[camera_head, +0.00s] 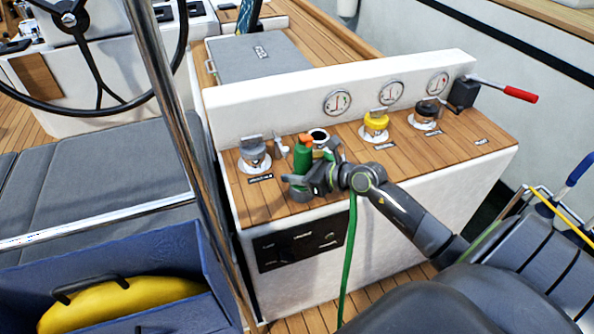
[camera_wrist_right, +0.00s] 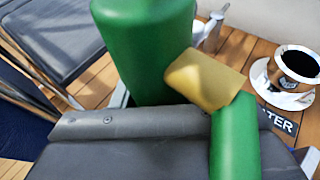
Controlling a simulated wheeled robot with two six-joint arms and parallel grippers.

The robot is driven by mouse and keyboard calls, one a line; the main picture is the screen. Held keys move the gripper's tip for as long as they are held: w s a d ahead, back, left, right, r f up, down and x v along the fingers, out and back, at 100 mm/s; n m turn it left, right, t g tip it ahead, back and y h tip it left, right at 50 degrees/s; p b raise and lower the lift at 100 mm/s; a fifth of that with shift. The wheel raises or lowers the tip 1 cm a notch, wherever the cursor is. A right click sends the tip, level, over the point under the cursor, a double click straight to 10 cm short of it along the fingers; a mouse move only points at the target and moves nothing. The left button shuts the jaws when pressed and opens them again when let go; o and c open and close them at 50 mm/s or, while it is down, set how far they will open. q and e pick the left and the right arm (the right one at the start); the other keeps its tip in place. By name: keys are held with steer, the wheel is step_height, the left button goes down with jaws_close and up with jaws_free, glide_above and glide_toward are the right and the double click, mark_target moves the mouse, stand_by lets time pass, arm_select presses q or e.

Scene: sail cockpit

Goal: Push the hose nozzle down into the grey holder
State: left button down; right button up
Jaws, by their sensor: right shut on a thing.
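In the right wrist view the nozzle's green body (camera_wrist_right: 148,45) and a brass-coloured part (camera_wrist_right: 203,78) show close up; the jaws' contact is hidden. A grey cup with a dark opening (camera_head: 318,136), which looks like the grey holder, stands just behind and right of the nozzle. It shows in the right wrist view (camera_wrist_right: 300,62) on a white base, apart from the nozzle. My left gripper is out of view.
A grey cap (camera_head: 254,152) stands left of the nozzle; a yellow cap (camera_head: 376,125) and a black cap (camera_head: 426,112) stand to the right. A green hose (camera_head: 348,250) hangs down the console front. A white gauge panel (camera_head: 300,107) rises behind.

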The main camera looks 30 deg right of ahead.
steer(key=shift+f, duration=0.2)
steer(key=o, duration=1)
steer(key=shift+o, duration=0.2)
steer(key=shift+s, duration=0.1)
steer(key=shift+p+v, duration=1.15)
steer(key=shift+v, duration=1.55)
steer(key=p+v, duration=0.1)
steer(key=v, duration=0.4)
steer(key=shift+s+r+p, duration=0.15)
steer(key=shift+p, duration=0.15)
